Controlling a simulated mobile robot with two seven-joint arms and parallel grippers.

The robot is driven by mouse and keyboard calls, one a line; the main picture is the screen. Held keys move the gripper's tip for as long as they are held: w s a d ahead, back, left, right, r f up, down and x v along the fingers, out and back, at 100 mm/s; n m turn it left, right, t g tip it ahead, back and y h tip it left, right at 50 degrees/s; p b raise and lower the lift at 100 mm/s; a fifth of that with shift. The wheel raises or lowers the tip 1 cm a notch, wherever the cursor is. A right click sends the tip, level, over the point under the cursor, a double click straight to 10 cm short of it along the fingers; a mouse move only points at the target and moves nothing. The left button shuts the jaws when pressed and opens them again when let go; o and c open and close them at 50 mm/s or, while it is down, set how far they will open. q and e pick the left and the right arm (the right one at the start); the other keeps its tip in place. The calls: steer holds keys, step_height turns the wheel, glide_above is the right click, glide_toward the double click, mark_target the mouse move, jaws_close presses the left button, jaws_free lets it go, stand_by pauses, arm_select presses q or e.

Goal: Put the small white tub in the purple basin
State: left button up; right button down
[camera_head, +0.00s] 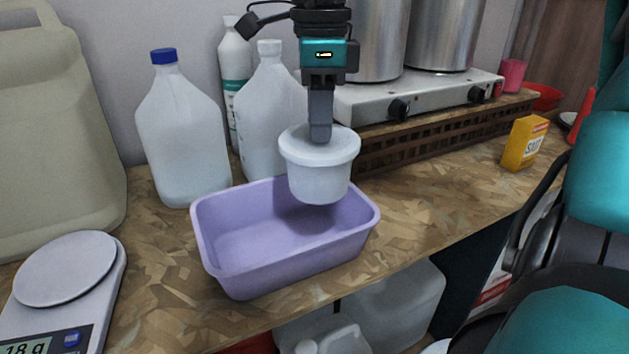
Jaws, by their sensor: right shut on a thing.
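The small white tub (319,175) hangs upright from my right gripper (320,138). The gripper comes down from above and is shut on the tub at its lid; the lid partly hides the fingertips. The purple basin (235,274) stands on the wooden worktop. The tub is over the back right part of the basin, and its underside looks to be about level with or just above the rim. The exact height cannot be told. The visible floor of the basin is empty. My left gripper is not in view.
White jugs (183,140) and a tall bottle (235,65) stand behind the basin. A kitchen scale (65,270) and a beige canister (50,130) are at left. A hob (425,92) with metal pots is behind right. A yellow salt box (524,143) stands at right. Worktop right of the basin is clear.

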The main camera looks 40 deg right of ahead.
mark_target(319, 174)
step_height(319, 174, down, 10)
steer(key=shift+b, duration=0.3)
steer(key=shift+f, duration=0.2)
steer(key=c, duration=0.8)
jaws_free()
steer(key=shift+r, duration=0.1)
steer(key=shift+c, duration=0.2)
steer(key=shift+r, duration=0.45)
step_height(319, 174, up, 11)
steer(key=shift+r+p, duration=0.2)
steer(key=shift+p, duration=0.3)
